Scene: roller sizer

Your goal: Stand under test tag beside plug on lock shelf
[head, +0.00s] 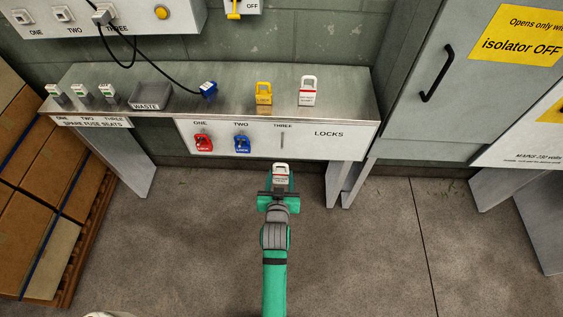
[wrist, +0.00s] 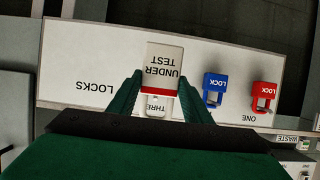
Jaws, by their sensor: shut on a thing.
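My gripper (head: 279,192) is shut on the white under test tag (head: 281,170), in front of and below the lock shelf (head: 240,100). In the wrist view the tag (wrist: 165,62) sits between the two green fingers of my gripper (wrist: 161,88). Its words UNDER TEST read upside down, with a red band near the fingers. The blue plug (head: 208,89) lies on the shelf, left of the middle, with a black cable running up from it. The tag is off the shelf and apart from the plug.
A yellow lock (head: 264,93) and another white tag with a red band (head: 307,92) stand on the shelf, right of the plug. A grey waste tray (head: 152,97) is left of it. Red (head: 203,143) and blue (head: 242,144) locks hang on the front panel. Shelf between plug and yellow lock is clear.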

